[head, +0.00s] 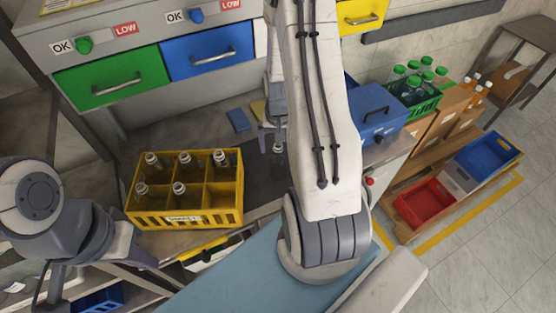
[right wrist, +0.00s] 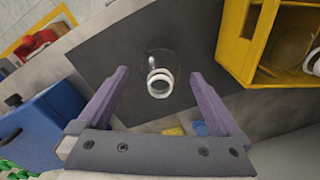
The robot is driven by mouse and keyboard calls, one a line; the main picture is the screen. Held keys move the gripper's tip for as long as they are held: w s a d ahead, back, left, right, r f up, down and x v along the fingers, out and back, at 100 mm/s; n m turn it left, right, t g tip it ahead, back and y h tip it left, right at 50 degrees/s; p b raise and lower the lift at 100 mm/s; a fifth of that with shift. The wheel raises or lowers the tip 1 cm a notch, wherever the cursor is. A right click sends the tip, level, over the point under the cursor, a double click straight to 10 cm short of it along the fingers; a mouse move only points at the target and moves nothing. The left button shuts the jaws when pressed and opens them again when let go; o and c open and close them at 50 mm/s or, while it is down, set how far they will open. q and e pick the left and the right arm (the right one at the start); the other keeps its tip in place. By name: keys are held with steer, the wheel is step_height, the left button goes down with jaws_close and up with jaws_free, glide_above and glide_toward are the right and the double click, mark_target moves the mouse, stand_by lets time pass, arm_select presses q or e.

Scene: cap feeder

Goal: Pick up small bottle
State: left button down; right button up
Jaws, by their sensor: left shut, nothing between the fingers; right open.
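The small bottle is clear glass and stands on a dark mat. In the right wrist view, the bottle (right wrist: 160,84) is seen from above, its pale ring-shaped mouth facing the camera. My right gripper (right wrist: 159,75) is open, with one purple finger on each side of the bottle in the picture. I see no finger contact. In the head view, the bottle (head: 278,156) shows just below my right gripper (head: 271,137), partly hidden by it and my arm. My left arm shows at the left edge, but I cannot make out its gripper.
A yellow divided crate (head: 190,218) with several clear bottles stands left of the small bottle. A blue box (head: 376,112) stands to the right. Green (head: 110,82) and blue (head: 207,53) drawers are behind. The dark mat (right wrist: 105,60) is otherwise clear around the bottle.

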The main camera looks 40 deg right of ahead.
steer(key=shift+f, duration=1.3)
steer(key=shift+c, duration=0.3)
steer(key=c, duration=1.5)
jaws_close()
